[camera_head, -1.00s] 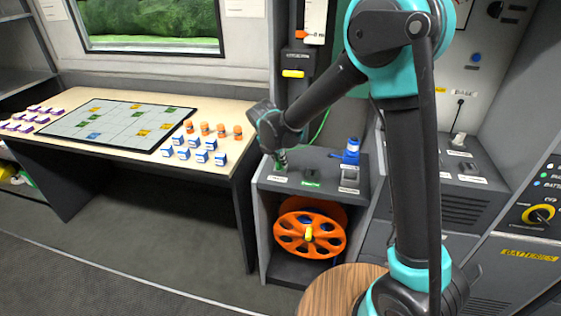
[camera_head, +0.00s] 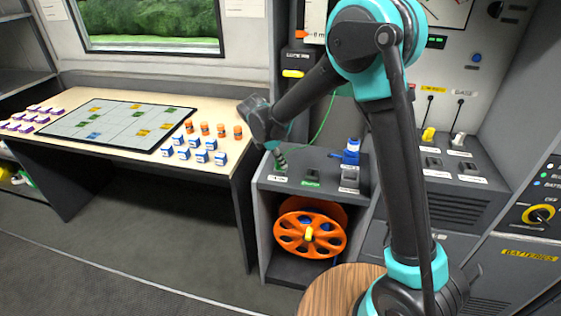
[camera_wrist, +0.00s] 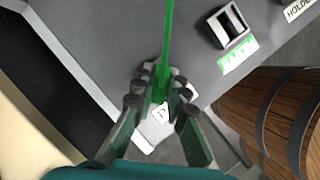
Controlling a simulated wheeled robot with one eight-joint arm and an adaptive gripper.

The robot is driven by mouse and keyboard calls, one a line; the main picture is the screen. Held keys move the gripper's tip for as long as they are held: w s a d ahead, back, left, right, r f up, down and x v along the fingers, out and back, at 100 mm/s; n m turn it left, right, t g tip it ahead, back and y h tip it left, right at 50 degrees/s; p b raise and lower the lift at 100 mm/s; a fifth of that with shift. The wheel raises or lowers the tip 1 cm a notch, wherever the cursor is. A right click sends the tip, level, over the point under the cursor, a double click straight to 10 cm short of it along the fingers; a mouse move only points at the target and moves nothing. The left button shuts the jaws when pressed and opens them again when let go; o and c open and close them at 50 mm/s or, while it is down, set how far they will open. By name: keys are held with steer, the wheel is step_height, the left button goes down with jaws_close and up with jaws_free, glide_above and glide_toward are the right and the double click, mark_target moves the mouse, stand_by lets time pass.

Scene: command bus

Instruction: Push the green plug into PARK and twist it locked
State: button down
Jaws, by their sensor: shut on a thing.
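My gripper (camera_head: 280,160) is over the left end of the grey bench top, at the small PARK-side label (camera_head: 280,180). In the wrist view my gripper (camera_wrist: 161,88) is shut on the green plug (camera_wrist: 160,93), whose green cord (camera_wrist: 167,40) runs up from it. A white label showing a "P" (camera_wrist: 160,115) lies right by the plug, partly covered by the fingers. The socket under the plug is hidden, so I cannot tell how deep the plug sits or whether it is twisted.
An empty-looking dark socket (camera_wrist: 229,24) with a green label (camera_wrist: 238,56) lies to the right of the plug. A blue plug (camera_head: 351,150) stands farther right on the bench. An orange reel (camera_head: 290,235) is underneath. A table (camera_head: 190,112) with small blocks is at left.

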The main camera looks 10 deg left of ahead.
steer(key=c, duration=1.5)
jaws_free()
steer(key=shift+f, duration=0.1)
steer(key=shift+o, duration=0.2)
